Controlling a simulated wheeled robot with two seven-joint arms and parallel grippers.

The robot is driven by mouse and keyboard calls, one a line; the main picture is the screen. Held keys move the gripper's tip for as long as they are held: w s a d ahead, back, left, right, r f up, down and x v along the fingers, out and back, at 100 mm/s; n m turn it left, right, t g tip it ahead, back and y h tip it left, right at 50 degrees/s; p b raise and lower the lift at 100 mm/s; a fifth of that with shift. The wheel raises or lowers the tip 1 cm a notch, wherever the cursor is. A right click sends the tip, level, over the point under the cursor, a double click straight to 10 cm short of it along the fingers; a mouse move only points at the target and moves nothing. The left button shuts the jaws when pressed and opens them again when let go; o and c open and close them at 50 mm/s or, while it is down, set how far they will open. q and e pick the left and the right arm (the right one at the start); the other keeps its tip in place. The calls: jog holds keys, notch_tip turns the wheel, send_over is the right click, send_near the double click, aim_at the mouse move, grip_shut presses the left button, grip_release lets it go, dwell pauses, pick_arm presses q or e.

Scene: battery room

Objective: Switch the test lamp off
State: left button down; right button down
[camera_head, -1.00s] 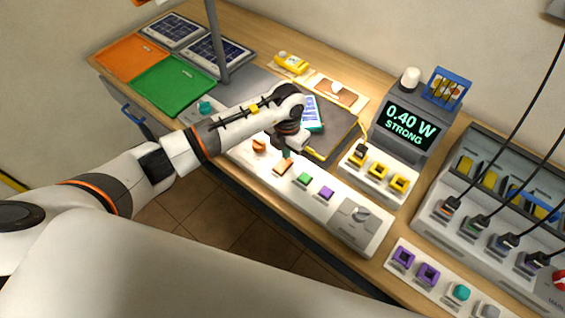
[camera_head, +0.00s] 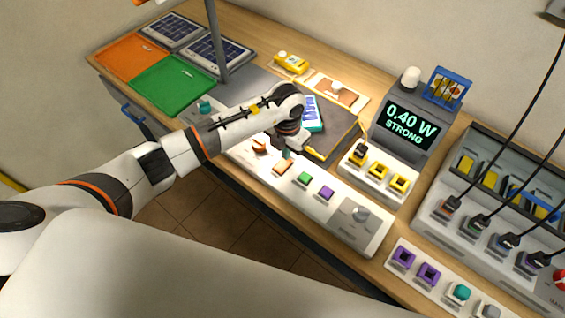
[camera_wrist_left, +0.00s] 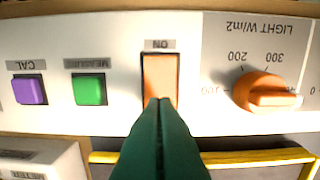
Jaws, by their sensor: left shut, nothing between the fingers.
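An orange rocker switch (camera_head: 282,167) labelled ON sits in the white control panel (camera_head: 340,224). It shows large in the left wrist view (camera_wrist_left: 160,78), where the label is upside down. My left gripper (camera_head: 286,154) is shut and empty, with its green fingertips (camera_wrist_left: 160,104) at the switch. In the wrist view they overlap the lower part of the switch; I cannot tell whether they touch it. An orange LIGHT W/m2 knob (camera_wrist_left: 262,94) is beside the switch. The lamp's lit part cannot be made out. My right gripper is not in view.
A green button (camera_head: 304,179) and a purple button (camera_head: 326,192) are on the same panel. A display (camera_head: 408,123) reads 0.40 W STRONG. A grey post (camera_head: 216,45) rises behind my arm. Black cables (camera_head: 507,120) hang at the right.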

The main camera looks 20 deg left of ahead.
pick_arm(q)
jog(key=shift+f+b, duration=0.7)
jog(key=shift+f, duration=0.15)
dwell(0.3)
jog(key=shift+r+p, duration=2.45)
jog(key=shift+r, duration=1.15)
